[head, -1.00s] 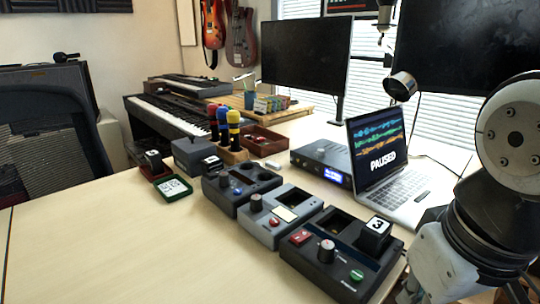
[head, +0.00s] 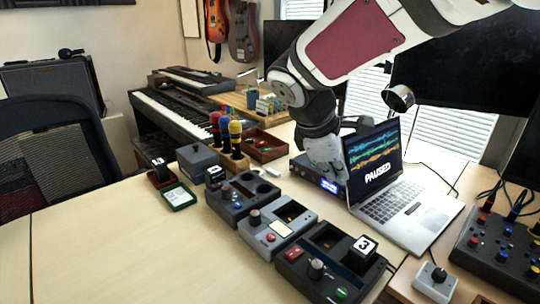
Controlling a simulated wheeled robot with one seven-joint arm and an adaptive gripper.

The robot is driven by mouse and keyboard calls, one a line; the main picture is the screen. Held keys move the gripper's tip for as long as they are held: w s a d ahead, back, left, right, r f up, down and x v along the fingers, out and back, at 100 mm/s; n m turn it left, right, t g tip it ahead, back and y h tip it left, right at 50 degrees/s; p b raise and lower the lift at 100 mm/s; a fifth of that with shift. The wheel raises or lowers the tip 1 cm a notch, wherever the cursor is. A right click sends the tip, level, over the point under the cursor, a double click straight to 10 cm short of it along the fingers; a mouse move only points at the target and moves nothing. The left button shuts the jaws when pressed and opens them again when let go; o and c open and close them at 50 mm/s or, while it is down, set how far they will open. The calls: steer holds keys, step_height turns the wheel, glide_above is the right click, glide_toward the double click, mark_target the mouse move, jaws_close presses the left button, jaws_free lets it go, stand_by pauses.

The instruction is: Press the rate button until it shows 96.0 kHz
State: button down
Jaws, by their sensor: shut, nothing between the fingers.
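The dark audio interface (head: 301,167) sits behind the row of desk units, left of the laptop. Its small blue display (head: 329,185) is lit on the front face, but its text is too small to read. I cannot make out the rate button. My gripper (head: 337,178) is shut and empty, pointing down at the right end of the interface. It hides that part of the box. I cannot tell whether the fingertips touch it.
The open laptop (head: 398,203) showing "PAUSED" stands close to the right of my gripper. Several control units, including one with a "3" block (head: 362,245), line the front. A mixer (head: 500,246) is at right.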

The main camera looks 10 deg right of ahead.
mark_target(314, 179)
steer(key=w+a+f+n+t+h, duration=0.1)
steer(key=w+a+f+n, duration=0.3)
steer(key=w, duration=0.3)
steer(key=w+a+f+n+t+h, duration=0.1)
steer(key=w+a+f+n, duration=0.4)
steer(key=w+f+n, duration=0.2)
steer(key=shift+w+a+h, duration=0.2)
steer(key=shift+w+h, duration=0.2)
steer(key=shift+w, duration=0.05)
steer(key=shift+f, duration=0.1)
steer(key=shift+f, duration=0.1)
steer(key=b+x, duration=0.3)
steer(key=x, duration=0.7)
steer(key=shift+w+d, duration=0.7)
steer(key=shift+d, duration=0.3)
steer(key=shift+w+d+b, duration=0.35)
steer(key=shift+w+d, duration=0.15)
steer(key=shift+d, duration=0.15)
